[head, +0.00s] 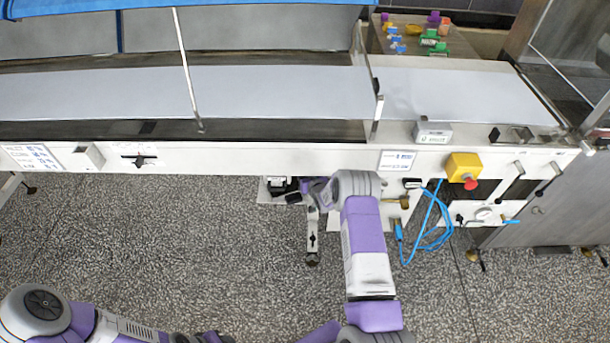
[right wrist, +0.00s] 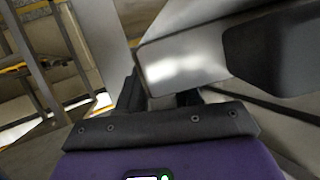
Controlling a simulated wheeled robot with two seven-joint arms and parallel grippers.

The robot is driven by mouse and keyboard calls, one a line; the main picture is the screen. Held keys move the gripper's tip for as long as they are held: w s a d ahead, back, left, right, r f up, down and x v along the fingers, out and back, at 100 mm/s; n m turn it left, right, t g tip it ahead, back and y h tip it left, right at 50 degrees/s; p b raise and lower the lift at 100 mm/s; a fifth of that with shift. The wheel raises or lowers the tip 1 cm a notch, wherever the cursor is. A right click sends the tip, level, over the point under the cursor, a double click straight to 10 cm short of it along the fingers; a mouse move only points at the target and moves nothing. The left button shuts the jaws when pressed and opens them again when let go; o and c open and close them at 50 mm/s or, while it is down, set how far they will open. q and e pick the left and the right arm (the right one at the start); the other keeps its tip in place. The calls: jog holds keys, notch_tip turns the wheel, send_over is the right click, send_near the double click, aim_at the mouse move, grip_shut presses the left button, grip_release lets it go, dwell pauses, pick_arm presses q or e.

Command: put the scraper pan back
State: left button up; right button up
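No pan can be made out for certain. A pale flat piece (head: 268,192) with dark parts on it juts from under the conveyor's front edge in the head view and may be part of the scraper pan. My right gripper (head: 298,192) is beside it, low at the front of the machine and partly hidden by my own wrist. In the right wrist view, a light metal piece (right wrist: 185,60) with a rounded corner and a dark block (right wrist: 270,55) lies right in front of my right gripper (right wrist: 160,95). Its fingertips are hidden. My left gripper is not clearly in view.
The conveyor (head: 240,92) with its pale belt runs across the back. A yellow box with a red button (head: 463,167) and looped blue hose (head: 430,235) are right of my right arm. A leg with a black foot (head: 312,258) stands close by. The speckled floor (head: 180,240) is clear.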

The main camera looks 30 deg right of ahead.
jog(key=shift+s+r, duration=0.2)
jog(key=shift+r, duration=0.05)
jog(key=p+v, duration=0.3)
jog(key=v, duration=0.8)
jog(key=s+a+f+g+y, duration=0.2)
jog(key=s+a+f+g, duration=0.2)
jog(key=s+a, duration=0.45)
jog(key=s+a+f+g+y, duration=0.2)
jog(key=s+a+f+g, duration=0.3)
jog(key=a, duration=0.6)
jog(key=s+a+r+g+y, duration=0.1)
jog(key=s+a+g, duration=0.1)
jog(key=s+a, duration=0.2)
jog(key=s+a+r+g+y, duration=0.1)
jog(key=s+a, duration=0.4)
jog(key=s, duration=0.6)
jog(key=shift+r+n+g, duration=0.25)
jog(key=shift+n+g, duration=0.15)
jog(key=shift+g, duration=0.1)
jog(key=shift+a, duration=0.1)
